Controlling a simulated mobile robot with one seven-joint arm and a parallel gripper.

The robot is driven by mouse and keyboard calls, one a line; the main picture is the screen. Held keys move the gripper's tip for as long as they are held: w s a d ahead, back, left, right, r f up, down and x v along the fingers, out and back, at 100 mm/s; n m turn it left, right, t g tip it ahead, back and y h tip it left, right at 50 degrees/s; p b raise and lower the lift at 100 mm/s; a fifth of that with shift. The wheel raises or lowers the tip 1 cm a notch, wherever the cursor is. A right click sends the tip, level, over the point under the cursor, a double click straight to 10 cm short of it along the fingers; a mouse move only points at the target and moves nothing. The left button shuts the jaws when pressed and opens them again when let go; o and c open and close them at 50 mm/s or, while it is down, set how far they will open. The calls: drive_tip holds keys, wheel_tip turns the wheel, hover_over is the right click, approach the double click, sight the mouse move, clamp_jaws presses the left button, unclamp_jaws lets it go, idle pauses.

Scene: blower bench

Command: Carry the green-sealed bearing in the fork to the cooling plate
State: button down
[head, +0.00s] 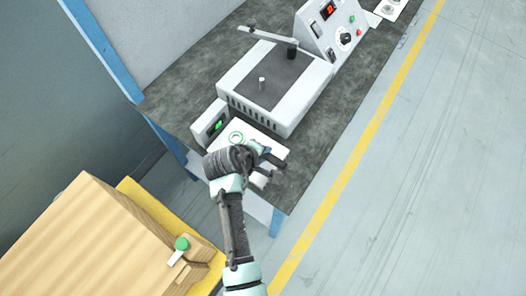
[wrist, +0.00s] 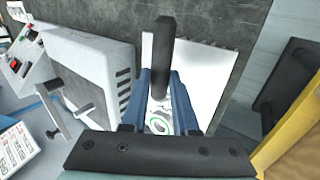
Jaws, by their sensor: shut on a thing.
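My gripper (head: 273,167) is over the white plate (head: 262,181) at the near end of the bench, with its jaws pointing right in the head view. It is shut on a dark bar-like handle (wrist: 164,50), likely the fork's, which stands out between the blue fingers (wrist: 160,82) in the wrist view. The green-sealed bearing (head: 236,138) shows as a green ring at the plate's left part, beside my wrist. It also shows between the fingers in the wrist view (wrist: 158,125). I cannot tell whether it rests on the plate or in the fork, whose head is hidden.
A small box with a green display (head: 213,123) stands at the plate's left edge. Behind it is a heater (head: 283,92) with a dark top, a post and a swing arm (head: 270,38). A wooden block (head: 90,240) with a green-topped piece (head: 181,243) is at the lower left.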

drive_tip(key=shift+f+b, duration=0.35)
drive_tip(key=shift+f, duration=0.15)
drive_tip(key=shift+w+f, duration=0.1)
drive_tip(key=shift+f, duration=0.05)
drive_tip(key=c, duration=0.6)
unclamp_jaws()
drive_tip(key=shift+f, duration=0.15)
